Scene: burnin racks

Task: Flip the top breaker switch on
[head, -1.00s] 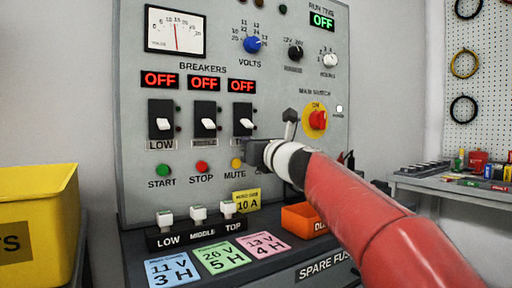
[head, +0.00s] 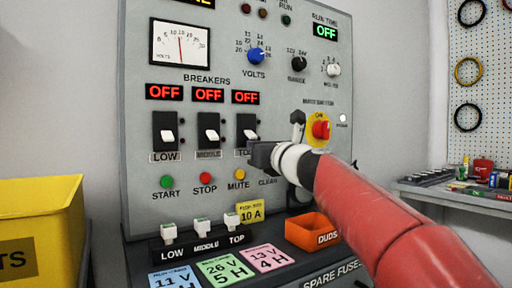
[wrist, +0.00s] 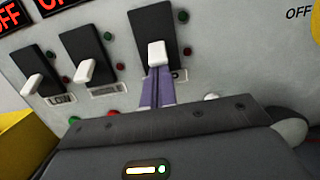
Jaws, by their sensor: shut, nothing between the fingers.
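The top breaker switch (head: 249,133) is the right one of three on the grey panel, with a white lever on a black plate. Its lever points down and the display (head: 245,97) above it reads OFF. In the wrist view the top switch's white lever (wrist: 157,53) stands just beyond my fingertips. My gripper (head: 256,154) is shut and empty, with its fingers together just below the lever. It also shows in the wrist view (wrist: 155,72), where the tips seem to touch or nearly touch the lever; I cannot tell which.
The low switch (head: 168,135) and middle switch (head: 212,134) sit to the left, both under OFF displays. The red main switch (head: 321,130) is to the right of my gripper. An orange bin (head: 313,232) and a shelf with fuses lie below. A yellow bin (head: 40,240) stands left.

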